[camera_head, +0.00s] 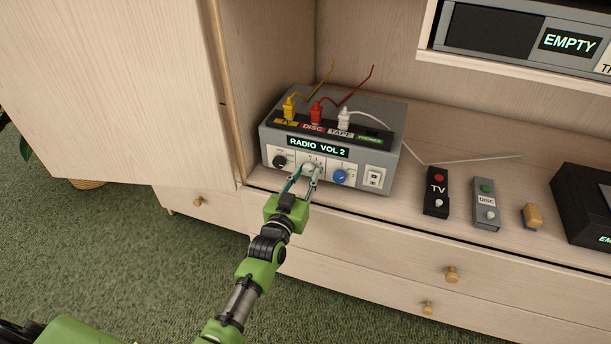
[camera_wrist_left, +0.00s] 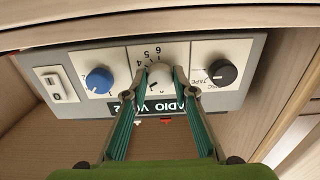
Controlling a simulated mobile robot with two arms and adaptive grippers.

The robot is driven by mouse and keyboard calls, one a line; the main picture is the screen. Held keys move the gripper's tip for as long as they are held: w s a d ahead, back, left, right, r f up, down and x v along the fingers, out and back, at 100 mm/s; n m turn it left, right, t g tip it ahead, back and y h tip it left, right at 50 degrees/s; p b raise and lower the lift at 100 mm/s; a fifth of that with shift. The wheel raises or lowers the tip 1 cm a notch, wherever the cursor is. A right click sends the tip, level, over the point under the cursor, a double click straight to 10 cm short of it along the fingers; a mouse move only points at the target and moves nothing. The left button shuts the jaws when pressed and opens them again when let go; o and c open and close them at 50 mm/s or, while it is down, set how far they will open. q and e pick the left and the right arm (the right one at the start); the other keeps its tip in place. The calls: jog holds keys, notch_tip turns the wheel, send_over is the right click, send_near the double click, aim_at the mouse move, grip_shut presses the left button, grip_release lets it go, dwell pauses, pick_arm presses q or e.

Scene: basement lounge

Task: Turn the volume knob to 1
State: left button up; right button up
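The grey radio unit (camera_head: 270,140) stands on the cabinet top, and its display (camera_head: 318,147) reads "RADIO VOL 2". The pale volume knob (camera_head: 309,168) is the middle of three knobs on its front, with numbers around it. In the left wrist view the volume knob (camera_wrist_left: 160,76) sits between the fingertips of my left gripper (camera_wrist_left: 161,72). The fingers close in on both sides and appear to touch it. In the head view my left gripper (camera_head: 305,174) reaches the knob from below and partly hides it. My right gripper is not in view.
A dark knob (camera_head: 280,161) and a blue knob (camera_head: 340,177) flank the volume knob. A white switch (camera_head: 374,178) is at the right. Yellow, red and white plugs stand on top. TV (camera_head: 437,190) and DISC (camera_head: 486,202) remotes lie to the right. An open cabinet door (camera_head: 120,80) stands left.

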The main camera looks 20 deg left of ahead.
pick_arm(q)
jog(key=shift+n, duration=0.3)
jog(key=n+p, duration=0.1)
jog(key=n, duration=0.2)
jog(key=shift+p, duration=0.4)
jog(key=shift+n, duration=1.1)
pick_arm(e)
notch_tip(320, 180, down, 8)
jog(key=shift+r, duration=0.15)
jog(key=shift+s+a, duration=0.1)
pick_arm(q)
jog(key=o, duration=1.1)
